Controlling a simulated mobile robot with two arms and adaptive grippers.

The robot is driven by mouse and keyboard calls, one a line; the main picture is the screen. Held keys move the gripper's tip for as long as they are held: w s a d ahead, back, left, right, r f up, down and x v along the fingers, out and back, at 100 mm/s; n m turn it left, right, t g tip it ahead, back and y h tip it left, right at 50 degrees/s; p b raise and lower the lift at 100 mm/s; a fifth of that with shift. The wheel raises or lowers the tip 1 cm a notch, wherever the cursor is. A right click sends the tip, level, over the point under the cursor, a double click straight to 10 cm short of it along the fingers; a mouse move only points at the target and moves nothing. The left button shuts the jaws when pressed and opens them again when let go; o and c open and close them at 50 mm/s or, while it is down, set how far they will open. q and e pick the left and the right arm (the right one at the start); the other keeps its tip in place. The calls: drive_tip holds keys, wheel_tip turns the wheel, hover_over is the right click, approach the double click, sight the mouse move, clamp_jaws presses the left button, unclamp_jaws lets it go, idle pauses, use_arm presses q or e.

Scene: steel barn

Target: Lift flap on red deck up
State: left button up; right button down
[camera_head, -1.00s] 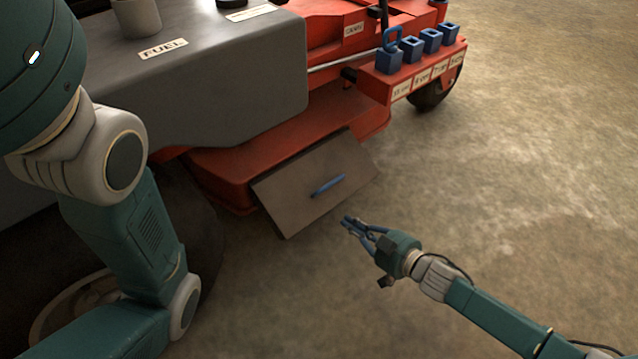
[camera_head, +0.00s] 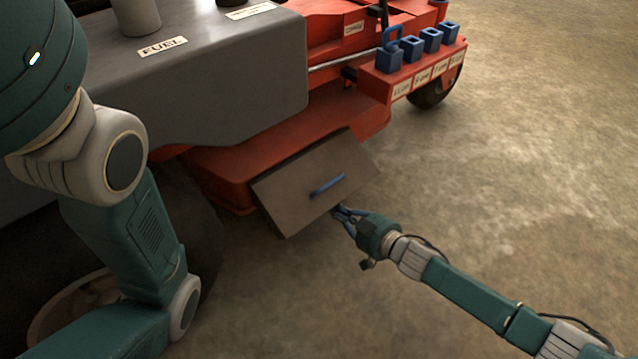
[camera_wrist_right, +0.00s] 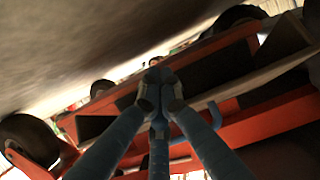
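The flap (camera_head: 298,193) is a flat grey-brown panel with a blue bar handle (camera_head: 328,185). It hangs tilted down and outward from the side of the red deck (camera_head: 225,165) in the head view. My right gripper (camera_head: 341,211) is at the flap's lower right edge, below the handle and not around it. Whether its tips touch the flap I cannot tell. In the right wrist view, the blue fingers (camera_wrist_right: 160,92) come together at their tips with nothing seen between them. A blue piece, likely the handle, shows beside them (camera_wrist_right: 215,114). My left gripper is out of view.
A grey tank (camera_head: 230,75) labelled FUEL stands above the deck. Blue sockets (camera_head: 411,50) sit on a red labelled box at the back right, above a black wheel (camera_head: 430,93). The concrete floor (camera_head: 500,190) on the right is clear.

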drive_tip(key=shift+w+a, duration=0.6)
drive_tip(key=shift+w, duration=0.15)
drive_tip(key=shift+r, duration=0.1)
